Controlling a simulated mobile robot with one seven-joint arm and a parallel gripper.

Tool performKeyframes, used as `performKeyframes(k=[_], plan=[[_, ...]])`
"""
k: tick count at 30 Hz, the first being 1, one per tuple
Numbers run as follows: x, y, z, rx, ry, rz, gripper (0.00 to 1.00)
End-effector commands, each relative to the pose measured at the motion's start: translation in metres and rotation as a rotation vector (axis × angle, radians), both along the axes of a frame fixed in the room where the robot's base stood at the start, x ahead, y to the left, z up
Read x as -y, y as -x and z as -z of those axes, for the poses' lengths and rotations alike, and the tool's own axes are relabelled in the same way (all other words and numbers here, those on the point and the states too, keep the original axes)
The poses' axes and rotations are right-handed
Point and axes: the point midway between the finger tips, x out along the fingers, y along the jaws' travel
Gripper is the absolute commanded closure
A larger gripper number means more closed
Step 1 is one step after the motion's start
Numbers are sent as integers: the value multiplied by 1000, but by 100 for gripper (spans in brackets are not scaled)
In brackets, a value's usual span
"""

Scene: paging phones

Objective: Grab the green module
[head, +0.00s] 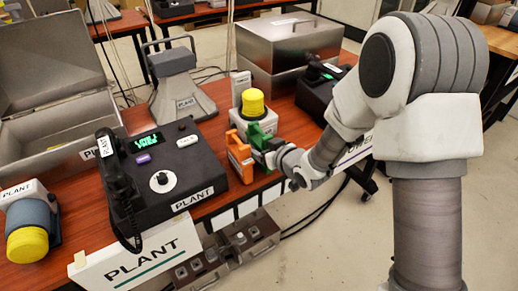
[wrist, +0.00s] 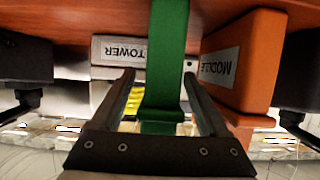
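The green module (head: 257,133) stands on the red-brown table, right behind an orange module labelled MODULE. In the wrist view the green module (wrist: 167,55) runs down the middle, between my gripper's two fingers. My gripper (head: 268,150) is at its near side in the head view. In the wrist view my gripper (wrist: 160,80) is open, with a visible gap between the left finger and the green module. The right finger is very close to the module's right edge; I cannot tell if they touch. My gripper partly hides the module's near side in the head view.
The orange module (head: 240,157) is close on one side; it also shows in the wrist view (wrist: 240,60). A white box with a yellow cap (head: 253,103) stands behind. A black PLANT phone (head: 165,180) is left, another phone (head: 318,90) right. A metal case (head: 290,45) stands at the back.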

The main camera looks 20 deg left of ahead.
Motion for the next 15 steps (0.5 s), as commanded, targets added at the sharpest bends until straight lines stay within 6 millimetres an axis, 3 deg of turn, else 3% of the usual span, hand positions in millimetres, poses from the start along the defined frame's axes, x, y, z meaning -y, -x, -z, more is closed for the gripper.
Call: performKeyframes(k=[2,13,15], plan=[[0,0,0,0,0,0,31],[0,0,0,0,0,0,98],[0,0,0,0,0,0,100]])
